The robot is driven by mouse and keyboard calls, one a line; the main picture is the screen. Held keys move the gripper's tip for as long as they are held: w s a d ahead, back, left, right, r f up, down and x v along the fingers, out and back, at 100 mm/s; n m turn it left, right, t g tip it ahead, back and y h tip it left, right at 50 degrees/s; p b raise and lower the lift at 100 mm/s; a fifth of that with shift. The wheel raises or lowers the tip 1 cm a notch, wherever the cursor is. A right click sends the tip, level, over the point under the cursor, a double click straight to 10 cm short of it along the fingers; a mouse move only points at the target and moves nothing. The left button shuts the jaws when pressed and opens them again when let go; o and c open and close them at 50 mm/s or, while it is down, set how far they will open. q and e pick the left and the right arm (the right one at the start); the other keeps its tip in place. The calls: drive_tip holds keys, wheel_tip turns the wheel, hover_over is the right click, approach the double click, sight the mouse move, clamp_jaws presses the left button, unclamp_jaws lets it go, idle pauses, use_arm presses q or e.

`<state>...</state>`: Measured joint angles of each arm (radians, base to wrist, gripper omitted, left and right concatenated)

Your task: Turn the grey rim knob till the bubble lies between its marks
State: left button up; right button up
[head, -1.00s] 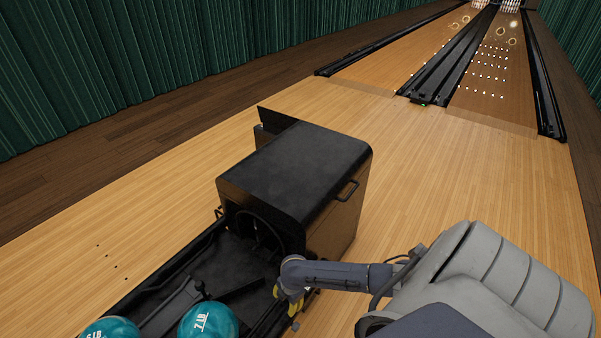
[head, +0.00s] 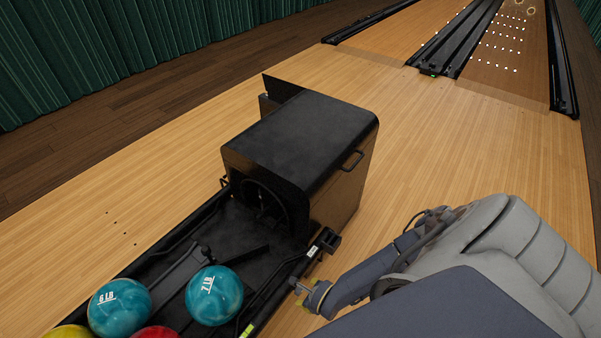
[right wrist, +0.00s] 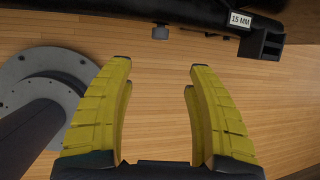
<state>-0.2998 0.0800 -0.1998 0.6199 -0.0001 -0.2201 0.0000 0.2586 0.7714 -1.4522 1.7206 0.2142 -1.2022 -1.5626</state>
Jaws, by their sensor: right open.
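A small grey knob (right wrist: 160,33) hangs under the dark rim (right wrist: 110,10) of the ball return in the right wrist view. My right gripper (right wrist: 160,68) has its two yellow fingers spread, with nothing between them. The knob lies beyond the fingertips, roughly in line with the gap, and apart from them. In the head view my right gripper (head: 305,292) is beside the rack's right rim, partly hidden by its own wrist. A yellow-green strip (head: 247,330) on that rim may be the level; no bubble or marks can be made out. My left gripper is not in view.
A white 15 MM label (right wrist: 240,19) and a black bracket (right wrist: 262,43) sit right of the knob. The rack holds teal balls (head: 215,295), with red and yellow ones at the picture's edge. The black hood (head: 300,135) stands behind. Wooden floor lies clear to the right.

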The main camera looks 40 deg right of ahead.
sight(301, 292)
drive_tip(key=shift+x, duration=8.7)
drive_tip(key=c, duration=1.2)
drive_tip(key=shift+y, duration=0.3)
drive_tip(key=shift+d+y, duration=0.1)
drive_tip(key=shift+y, duration=0.4)
drive_tip(key=shift+m+g+y, duration=0.5)
drive_tip(key=shift+g+y, duration=0.2)
drive_tip(key=shift+y, duration=1.1)
drive_tip(key=shift+y, duration=0.6)
